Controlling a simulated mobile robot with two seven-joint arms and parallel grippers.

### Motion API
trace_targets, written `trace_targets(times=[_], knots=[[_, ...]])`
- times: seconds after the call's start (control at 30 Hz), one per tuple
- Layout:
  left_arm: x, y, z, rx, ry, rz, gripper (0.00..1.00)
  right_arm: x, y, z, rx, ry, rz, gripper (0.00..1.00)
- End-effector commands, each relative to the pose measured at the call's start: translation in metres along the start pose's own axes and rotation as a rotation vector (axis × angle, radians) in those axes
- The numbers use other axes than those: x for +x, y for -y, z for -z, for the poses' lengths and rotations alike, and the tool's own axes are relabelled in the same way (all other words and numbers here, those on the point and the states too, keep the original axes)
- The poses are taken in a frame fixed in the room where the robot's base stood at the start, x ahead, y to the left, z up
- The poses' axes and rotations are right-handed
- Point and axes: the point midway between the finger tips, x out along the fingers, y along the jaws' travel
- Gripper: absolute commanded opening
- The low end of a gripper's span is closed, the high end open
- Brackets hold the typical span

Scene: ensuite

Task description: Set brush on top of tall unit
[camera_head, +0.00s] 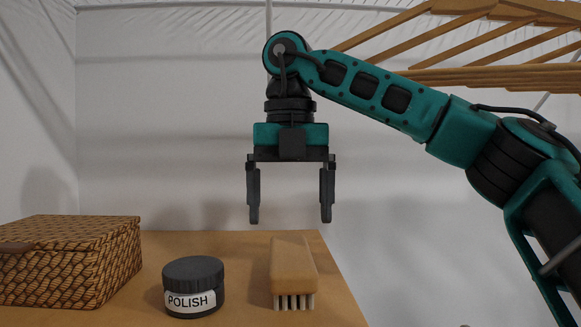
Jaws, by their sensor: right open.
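The brush (291,262) has a light wooden back and pale bristles pointing down. It lies on the wooden top of the tall unit (238,301), near its right edge. My right gripper (290,215) is open and empty, pointing down above the far end of the brush, apart from it. My left gripper is not in view.
A dark-lidded polish jar (193,287) stands just left of the brush. A woven basket box (68,262) takes up the left of the top. A slatted wooden rack (480,40) hangs at the upper right. White walls stand behind.

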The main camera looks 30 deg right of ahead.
Motion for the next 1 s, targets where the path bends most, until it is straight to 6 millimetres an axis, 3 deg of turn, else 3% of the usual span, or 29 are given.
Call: trace_targets(times=[0.17,0.4,1.0], knots=[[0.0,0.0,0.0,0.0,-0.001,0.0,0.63,-0.03,0.0,0.0,0.003,0.006,-0.002,0.92],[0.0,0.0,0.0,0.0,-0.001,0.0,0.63,-0.047,0.0,0.0,0.0,0.001,0.001,0.92],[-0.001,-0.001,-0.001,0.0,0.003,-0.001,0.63,-0.05,0.0,0.0,-0.001,-0.001,0.0,0.92]])
